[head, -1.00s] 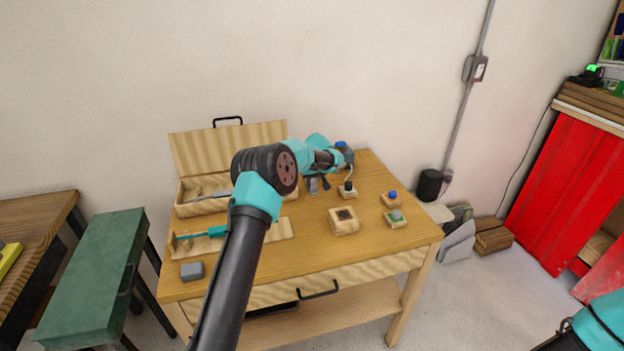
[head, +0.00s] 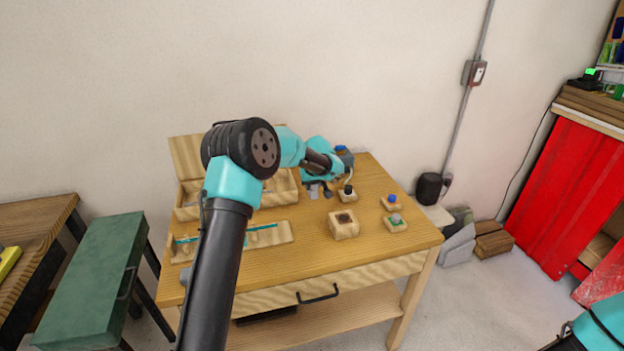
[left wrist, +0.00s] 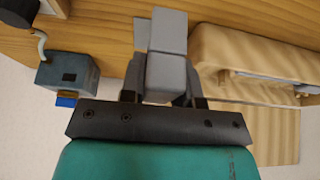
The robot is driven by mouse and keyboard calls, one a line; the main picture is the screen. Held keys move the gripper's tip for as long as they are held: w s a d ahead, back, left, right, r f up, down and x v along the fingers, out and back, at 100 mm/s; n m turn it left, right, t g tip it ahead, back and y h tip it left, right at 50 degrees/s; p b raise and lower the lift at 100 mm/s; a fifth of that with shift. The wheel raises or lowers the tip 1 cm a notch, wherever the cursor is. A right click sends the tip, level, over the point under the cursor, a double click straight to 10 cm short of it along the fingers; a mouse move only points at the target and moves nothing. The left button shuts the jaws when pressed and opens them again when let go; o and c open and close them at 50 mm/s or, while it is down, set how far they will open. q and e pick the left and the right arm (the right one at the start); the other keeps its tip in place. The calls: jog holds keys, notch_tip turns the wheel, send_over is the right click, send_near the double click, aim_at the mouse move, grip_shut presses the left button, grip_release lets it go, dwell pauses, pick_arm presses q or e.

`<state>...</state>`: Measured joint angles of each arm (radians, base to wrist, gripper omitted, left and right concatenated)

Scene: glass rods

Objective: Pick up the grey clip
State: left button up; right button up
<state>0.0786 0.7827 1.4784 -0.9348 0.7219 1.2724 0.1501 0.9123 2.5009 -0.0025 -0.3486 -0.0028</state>
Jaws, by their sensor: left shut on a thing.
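The grey clip (left wrist: 168,75) is in the middle of the left wrist view, between the fingers of my left gripper (left wrist: 165,98), which is shut on it. The clip is small there and partly hidden by the gripper. I cannot tell whether it is clear of the tabletop. Only part of my right arm shows at the lower right of the head view; its gripper is out of view.
A blue-grey device (left wrist: 68,75) stands close beside the gripper.

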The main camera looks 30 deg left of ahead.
pick_arm(q)
jog(key=s+d, duration=0.4)
jog(key=s, duration=0.3)
jog(key=shift+s+r, duration=0.4)
